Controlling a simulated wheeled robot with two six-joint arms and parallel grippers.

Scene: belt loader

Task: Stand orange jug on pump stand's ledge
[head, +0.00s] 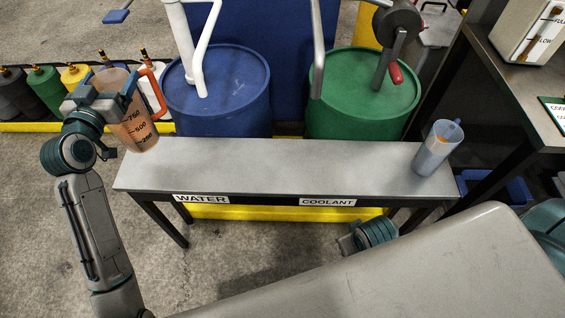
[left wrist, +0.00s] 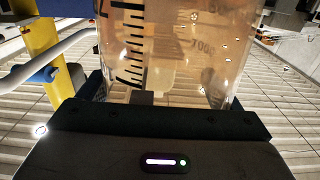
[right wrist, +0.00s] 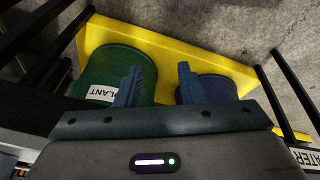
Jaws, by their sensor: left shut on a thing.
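The orange jug (head: 139,128) is clear with an orange tint, dark scale marks and an orange handle. My left gripper (head: 118,103) is shut on its body and holds it roughly upright. The jug is at the back left corner of the pump stand's grey ledge (head: 280,165); whether it clears the ledge is hard to tell. Its marked wall (left wrist: 170,50) fills the left wrist view. My right gripper (right wrist: 160,85) is open and empty, low in front of the ledge, its fingers mostly hidden in the head view.
A blue-tinted jug (head: 437,148) stands on the ledge's right end. A blue drum (head: 225,90) and a green drum (head: 355,95) with pump pipes stand behind. WATER (head: 201,199) and COOLANT (head: 328,202) labels mark the front edge. The ledge's middle is clear.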

